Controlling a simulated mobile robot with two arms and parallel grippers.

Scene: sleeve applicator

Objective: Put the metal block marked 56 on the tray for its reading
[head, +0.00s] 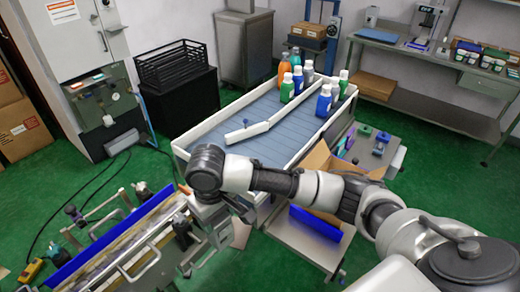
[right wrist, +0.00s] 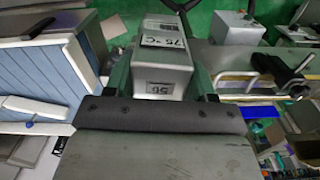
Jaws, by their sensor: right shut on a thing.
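The metal block (right wrist: 165,62) is grey, with a label reading 56 on its near face and one reading 75 °C on top, in the right wrist view. My right gripper (right wrist: 160,78) is shut on it, with a dark green finger on each side. In the head view my right arm reaches left and its gripper (head: 222,225) is over the bench at lower left; I cannot make out the block there. My left gripper is not in view. I cannot tell which surface is the tray for the reading.
A bench machine with rails (head: 130,245) is at lower left. A conveyor (head: 205,125) with several bottles stands beyond my arm. An open cardboard box (head: 318,158) is near its right side. A black crate (head: 175,65) and a grey cabinet (head: 243,45) stand behind.

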